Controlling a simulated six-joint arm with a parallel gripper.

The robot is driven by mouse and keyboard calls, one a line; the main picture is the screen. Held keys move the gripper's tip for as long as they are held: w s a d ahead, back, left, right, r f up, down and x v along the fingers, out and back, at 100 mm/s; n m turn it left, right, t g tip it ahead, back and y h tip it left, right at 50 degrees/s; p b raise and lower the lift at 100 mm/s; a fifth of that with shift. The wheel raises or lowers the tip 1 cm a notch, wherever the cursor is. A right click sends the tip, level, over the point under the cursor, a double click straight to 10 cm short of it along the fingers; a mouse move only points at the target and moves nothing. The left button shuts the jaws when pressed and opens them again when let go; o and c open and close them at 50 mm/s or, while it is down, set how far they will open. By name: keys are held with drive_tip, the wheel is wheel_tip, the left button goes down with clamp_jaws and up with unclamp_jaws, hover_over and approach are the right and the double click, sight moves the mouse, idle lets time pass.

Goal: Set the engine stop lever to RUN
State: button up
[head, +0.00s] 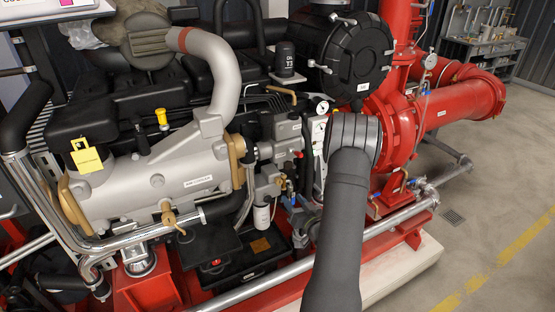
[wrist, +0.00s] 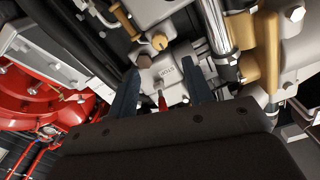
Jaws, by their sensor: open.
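In the wrist view my gripper (wrist: 159,66) is open, with its two dark fingers spread apart. A small red piece (wrist: 162,101), which looks like the engine stop lever's grip, shows between the fingers near the palm. Its lower part is hidden behind my gripper's body. It stands in front of a grey housing (wrist: 166,72) with a small label too small to read. I cannot tell whether a finger touches the red piece or which setting it is at.
The grey engine block (head: 150,185) and black engine parts crowd the left. Gauges (head: 321,107) and small pipes sit close to my arm. Red pump piping (head: 455,105) is on the right. In the wrist view a metal hose (wrist: 216,28) runs right of the fingers.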

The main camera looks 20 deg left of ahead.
drive_tip(key=shift+d, duration=0.1)
drive_tip(key=shift+c, duration=0.3)
drive_tip(key=c, duration=0.7)
drive_tip(key=shift+d+r+n, duration=0.1)
drive_tip(key=shift+r+n, duration=0.05)
drive_tip(key=shift+n, duration=0.45)
clamp_jaws()
drive_tip(key=d+r+n, duration=0.2)
drive_tip(key=d+n, duration=0.1)
drive_tip(key=n, duration=1.4)
drive_tip(key=d+r+n+h, duration=0.1)
drive_tip(key=d+r+n, duration=0.2)
drive_tip(key=n, duration=1.5)
drive_tip(key=shift+s+d+r, duration=0.25)
drive_tip(key=shift+s+r, duration=0.05)
drive_tip(key=shift+s, duration=0.1)
